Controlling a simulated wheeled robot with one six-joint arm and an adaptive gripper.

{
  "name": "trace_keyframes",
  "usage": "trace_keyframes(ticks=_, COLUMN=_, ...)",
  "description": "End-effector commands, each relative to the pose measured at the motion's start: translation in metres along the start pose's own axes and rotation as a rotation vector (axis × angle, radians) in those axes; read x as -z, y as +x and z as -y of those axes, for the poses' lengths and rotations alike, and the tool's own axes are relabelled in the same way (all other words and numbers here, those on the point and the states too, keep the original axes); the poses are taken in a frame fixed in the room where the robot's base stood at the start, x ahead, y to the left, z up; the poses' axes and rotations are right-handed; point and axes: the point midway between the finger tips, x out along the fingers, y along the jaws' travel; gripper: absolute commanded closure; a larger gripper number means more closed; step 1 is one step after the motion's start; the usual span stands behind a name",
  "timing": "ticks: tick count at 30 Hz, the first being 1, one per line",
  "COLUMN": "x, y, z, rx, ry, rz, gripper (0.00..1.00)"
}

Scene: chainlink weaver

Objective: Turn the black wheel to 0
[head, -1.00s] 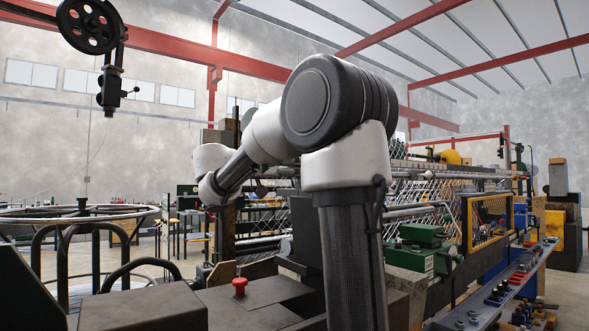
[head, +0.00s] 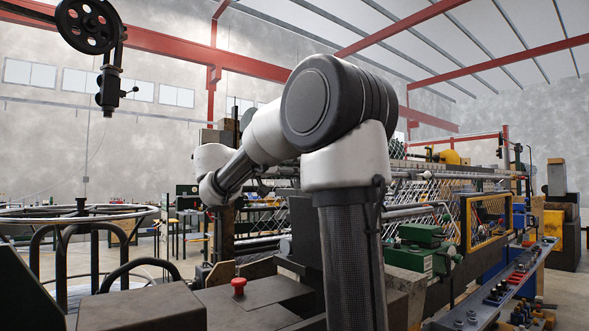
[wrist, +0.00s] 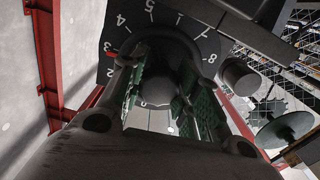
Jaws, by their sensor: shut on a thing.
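In the wrist view, the black wheel (wrist: 158,88) sits in front of a dark dial plate with white numerals (wrist: 121,20). The numerals 2, 3, 4, 5 and 8 can be made out; others are hard to read. A small red mark (wrist: 122,56) shows at the left of the wheel, near the 3. My gripper (wrist: 160,105) has its green-padded fingers on either side of the wheel and is shut on it. The fingers hide part of the wheel. In the head view my arm reaches left and away; the gripper and dial cannot be made out there.
A grey cylindrical knob (wrist: 240,77) sticks out right of the dial, with a dark green disc (wrist: 285,131) lower right. In the head view, a red button (head: 239,287) stands on the machine in front, and a green vise (head: 424,250) is right of my arm.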

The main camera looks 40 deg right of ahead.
Motion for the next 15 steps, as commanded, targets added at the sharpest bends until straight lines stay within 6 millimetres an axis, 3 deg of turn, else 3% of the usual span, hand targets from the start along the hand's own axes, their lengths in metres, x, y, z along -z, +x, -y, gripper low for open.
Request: trace_keyframes(ticks=15, x=-0.0004, y=-0.0001, z=-0.0006, rx=0.000, ry=-0.437, rz=0.001, gripper=0.92)
